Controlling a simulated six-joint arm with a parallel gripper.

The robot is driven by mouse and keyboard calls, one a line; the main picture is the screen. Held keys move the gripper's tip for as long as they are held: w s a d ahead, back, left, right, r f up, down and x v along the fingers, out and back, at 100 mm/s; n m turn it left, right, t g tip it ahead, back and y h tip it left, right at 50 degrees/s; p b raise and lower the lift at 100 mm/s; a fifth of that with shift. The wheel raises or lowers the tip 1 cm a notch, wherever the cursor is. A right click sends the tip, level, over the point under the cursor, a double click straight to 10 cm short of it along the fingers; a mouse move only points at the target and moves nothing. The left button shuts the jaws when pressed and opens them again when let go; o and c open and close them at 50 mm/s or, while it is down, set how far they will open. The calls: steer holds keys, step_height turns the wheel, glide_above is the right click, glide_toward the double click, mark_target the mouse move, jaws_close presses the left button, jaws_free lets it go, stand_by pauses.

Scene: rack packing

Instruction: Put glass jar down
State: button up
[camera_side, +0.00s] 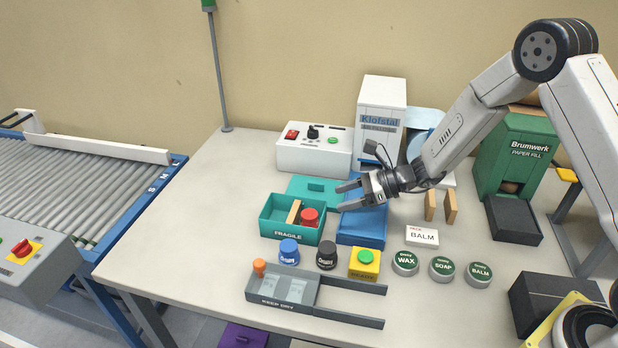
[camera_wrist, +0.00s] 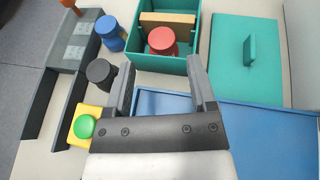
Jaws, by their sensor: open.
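A jar with a red lid (camera_side: 309,217) stands in the right part of the teal FRAGILE box (camera_side: 279,230), beside an upright tan divider (camera_side: 294,211). It also shows in the wrist view (camera_wrist: 162,41). A jar with a blue lid (camera_side: 289,251) and one with a black lid (camera_side: 327,255) stand on the table in front of the box. Which jar is glass, I cannot tell. My gripper (camera_side: 345,197) is open and empty, above the blue tray (camera_side: 361,240) and just right of the box. In the wrist view its fingers (camera_wrist: 160,82) point toward the red-lidded jar, apart from it.
A teal lid (camera_side: 310,187) lies behind the box. A yellow block with a green button (camera_side: 364,264) and a grey KEEP DRY tray (camera_side: 280,288) stand in front. WAX, SOAP and BALM tins (camera_side: 441,267) sit at right. The table's left side is clear.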

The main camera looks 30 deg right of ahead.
steer(key=shift+v, duration=1.65)
steer(key=shift+s+a+r+n+g, duration=0.1)
steer(key=shift+s+a+n+g, duration=0.25)
steer(key=shift+s+n, duration=0.25)
steer(key=s+n+g+h, duration=0.2)
steer(key=s+n, duration=0.2)
steer(key=s+d+n+g+h, duration=0.1)
steer(key=s+n+g+h, duration=0.1)
steer(key=s+n, duration=0.2)
steer(key=s+n+g+h, duration=0.2)
steer(key=s+n, duration=0.3)
steer(key=s, duration=0.1)
steer(key=shift+s+d+r+h, duration=0.2)
steer(key=shift+d+r+h, duration=0.05)
steer(key=shift+d+h, duration=0.15)
steer(key=s+d+r+n+t+h, duration=0.2)
steer(key=s+d+n+h, duration=0.2)
steer(key=n, duration=0.6)
steer(key=shift+d+r+h, duration=0.2)
steer(key=shift+r+h, duration=0.2)
